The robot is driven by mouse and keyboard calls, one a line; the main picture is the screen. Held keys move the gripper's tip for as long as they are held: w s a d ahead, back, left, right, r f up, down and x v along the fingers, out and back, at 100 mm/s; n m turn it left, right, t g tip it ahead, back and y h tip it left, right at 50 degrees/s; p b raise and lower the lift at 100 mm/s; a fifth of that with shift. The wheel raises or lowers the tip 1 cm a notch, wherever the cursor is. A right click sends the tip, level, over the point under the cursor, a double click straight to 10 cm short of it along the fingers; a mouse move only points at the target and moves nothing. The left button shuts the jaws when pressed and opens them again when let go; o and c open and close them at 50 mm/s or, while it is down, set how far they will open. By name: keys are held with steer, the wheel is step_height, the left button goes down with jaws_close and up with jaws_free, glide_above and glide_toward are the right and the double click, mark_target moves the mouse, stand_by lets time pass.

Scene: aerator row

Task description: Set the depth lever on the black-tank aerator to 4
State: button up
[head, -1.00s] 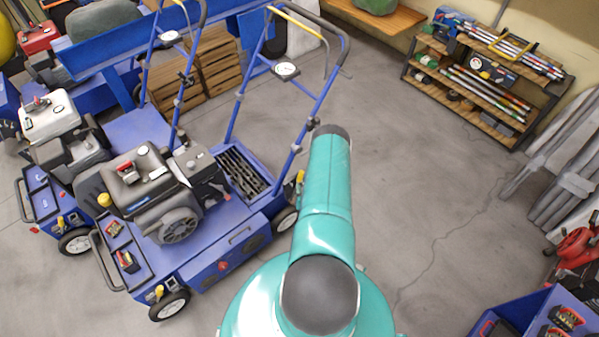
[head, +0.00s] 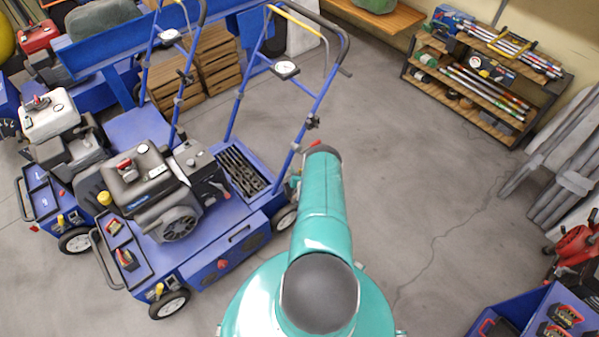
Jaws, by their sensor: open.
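The black-tank aerator (head: 215,235) is the nearer of two blue machines at the left of the head view. Its engine has a dark tank (head: 134,172) with a red cap. A blue handle frame rises behind it and carries a round white dial (head: 285,69). I cannot make out for certain which part is the depth lever, and no scale number is readable. My teal arm reaches toward the right side of this aerator, beside the foot of its handle. My gripper is hidden beyond the arm's dark end.
A second blue aerator with a white tank (head: 48,115) stands close on the left. Wooden crates (head: 212,62) are behind the handles. A shelf rack (head: 480,70) stands at the back right. A blue box (head: 530,315) is at the lower right. The middle floor is clear.

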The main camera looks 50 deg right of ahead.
steer(key=shift+c, duration=0.2)
jaws_close()
